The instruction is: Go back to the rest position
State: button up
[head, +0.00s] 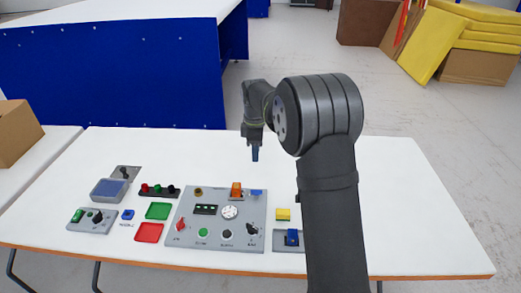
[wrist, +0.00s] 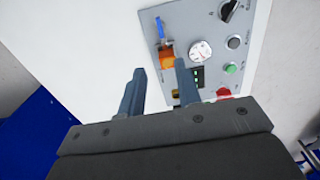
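My gripper (head: 255,153) hangs above the far part of the white table in the head view, pointing down. In the wrist view its two fingers (wrist: 158,90) stand apart with nothing between them, so it is open and empty. The grey control panel (head: 215,240) lies on the table below and nearer than the gripper. The panel also shows in the wrist view (wrist: 215,50), with an orange part (wrist: 166,55), a blue lever (wrist: 160,28) and a white round dial (wrist: 201,50). The gripper touches nothing that I can see.
My arm hides part of the table. The table's right side is clear.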

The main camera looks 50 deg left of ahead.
jog(key=shift+f, duration=0.15)
notch_tip(320, 180, down, 17)
jog(key=shift+f, duration=0.1)
dwell(0.4)
jog(key=shift+f, duration=0.15)
jog(key=shift+m, duration=0.5)
jog(key=m, duration=0.3)
jog(key=shift+m, duration=0.4)
jog(key=m, duration=0.5)
jog(key=shift+m, duration=0.3)
dwell(1.2)
dwell(0.4)
